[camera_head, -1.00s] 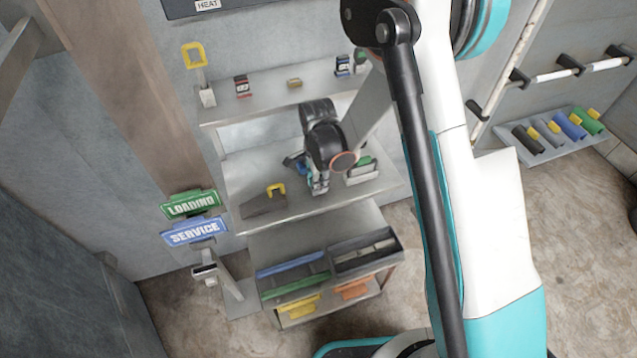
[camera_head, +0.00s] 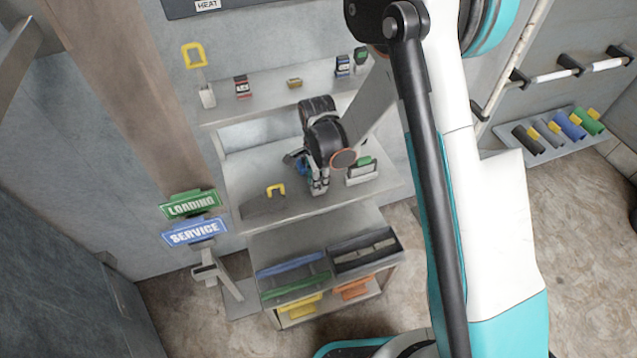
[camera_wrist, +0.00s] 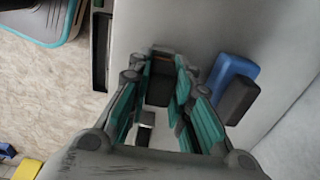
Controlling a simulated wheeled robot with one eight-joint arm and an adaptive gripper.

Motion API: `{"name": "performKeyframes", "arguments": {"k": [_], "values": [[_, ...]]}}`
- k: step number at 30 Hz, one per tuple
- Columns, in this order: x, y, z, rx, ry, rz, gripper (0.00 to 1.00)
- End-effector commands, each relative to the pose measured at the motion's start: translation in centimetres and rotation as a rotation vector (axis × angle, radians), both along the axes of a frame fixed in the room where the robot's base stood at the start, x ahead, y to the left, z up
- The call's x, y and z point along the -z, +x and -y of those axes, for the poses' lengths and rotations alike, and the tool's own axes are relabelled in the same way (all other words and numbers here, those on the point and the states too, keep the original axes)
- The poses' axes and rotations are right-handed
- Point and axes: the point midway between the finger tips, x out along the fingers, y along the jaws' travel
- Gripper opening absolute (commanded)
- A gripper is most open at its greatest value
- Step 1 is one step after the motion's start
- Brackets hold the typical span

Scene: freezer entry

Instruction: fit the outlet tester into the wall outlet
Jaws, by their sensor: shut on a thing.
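My gripper (camera_head: 318,188) is low over the middle shelf of the rack. In the wrist view its teal-padded fingers (camera_wrist: 162,85) are closed around a dark block (camera_wrist: 160,64) near their tips. This block is probably the outlet tester, but its face and prongs are hidden. In the head view the wrist and fingers cover most of it. A blue and dark grey piece (camera_wrist: 234,88) lies just right of the fingers in the wrist view, apart from them. I cannot make out the wall outlet in either view.
A green-topped block (camera_head: 362,170) stands close right of my gripper. A yellow-handled piece (camera_head: 275,190) is to the left. Small items, including a red-and-black one (camera_head: 242,88), sit on the upper shelf (camera_head: 270,100). Bins (camera_head: 368,250) are below. LOADING (camera_head: 190,204) and SERVICE (camera_head: 194,232) signs stand left.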

Motion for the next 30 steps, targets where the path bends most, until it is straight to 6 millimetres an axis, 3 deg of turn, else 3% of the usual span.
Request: {"name": "performKeyframes", "arguments": {"k": [30], "values": [[-0.63,-0.05,0.01,0.0,0.0,0.0,0.0]]}}
